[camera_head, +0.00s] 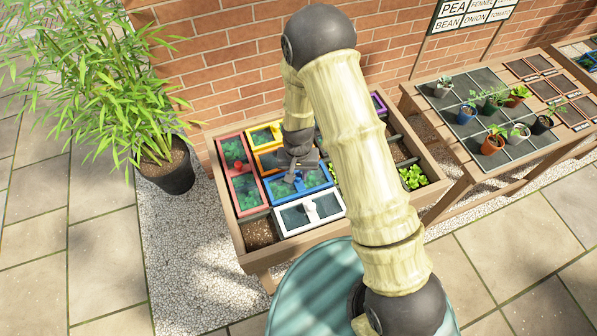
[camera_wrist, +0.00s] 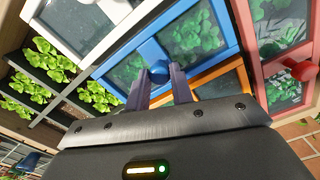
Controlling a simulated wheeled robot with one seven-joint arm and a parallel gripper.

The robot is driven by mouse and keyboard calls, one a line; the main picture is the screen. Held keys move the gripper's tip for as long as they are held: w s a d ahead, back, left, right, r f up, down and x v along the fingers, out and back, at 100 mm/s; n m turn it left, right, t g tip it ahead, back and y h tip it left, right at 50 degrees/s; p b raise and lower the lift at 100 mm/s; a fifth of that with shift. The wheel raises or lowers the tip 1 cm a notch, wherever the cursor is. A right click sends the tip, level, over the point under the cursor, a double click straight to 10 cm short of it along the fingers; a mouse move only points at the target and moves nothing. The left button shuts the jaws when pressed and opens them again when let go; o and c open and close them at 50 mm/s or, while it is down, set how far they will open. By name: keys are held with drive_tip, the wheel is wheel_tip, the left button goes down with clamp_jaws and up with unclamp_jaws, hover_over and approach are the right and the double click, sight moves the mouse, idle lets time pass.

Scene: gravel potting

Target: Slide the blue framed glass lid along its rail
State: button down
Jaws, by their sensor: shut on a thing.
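The blue framed glass lid (camera_head: 309,191) lies in the wooden planter box, between the white framed lid and the orange and yellow ones. In the wrist view the blue lid (camera_wrist: 216,54) fills the upper middle, with green plants under its two panes and a round blue knob (camera_wrist: 159,73) between them. My gripper (camera_wrist: 161,84) is shut on this knob, one finger on each side. In the head view my gripper (camera_head: 293,174) is over the blue lid, and my arm hides part of the box. The rail cannot be made out clearly.
A white framed lid (camera_head: 308,212) lies directly in front of the blue one, and a red framed lid (camera_head: 241,170) is along the left. An orange lid (camera_wrist: 225,83) borders the blue one. Open cells with lettuce (camera_head: 413,177) are at the right. A bare soil cell (camera_head: 259,233) is front left.

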sight(299, 175)
drive_tip(key=c, duration=1.2)
unclamp_jaws()
drive_tip(key=shift+r, duration=0.15)
wheel_tip(299, 175, up, 17)
drive_tip(key=b, duration=0.1)
drive_tip(key=shift+b, duration=0.4)
drive_tip(key=shift+r, duration=0.1)
drive_tip(key=s+d+r+t, duration=0.1)
drive_tip(key=s+d+r, duration=0.1)
drive_tip(key=s+d, duration=0.3)
drive_tip(key=s+d+r+t, duration=0.1)
drive_tip(key=s+d+r, duration=0.2)
drive_tip(key=d, duration=0.8)
drive_tip(key=shift+s+d+t, duration=0.2)
drive_tip(key=shift+s+t, duration=0.1)
drive_tip(key=shift+s, duration=0.85)
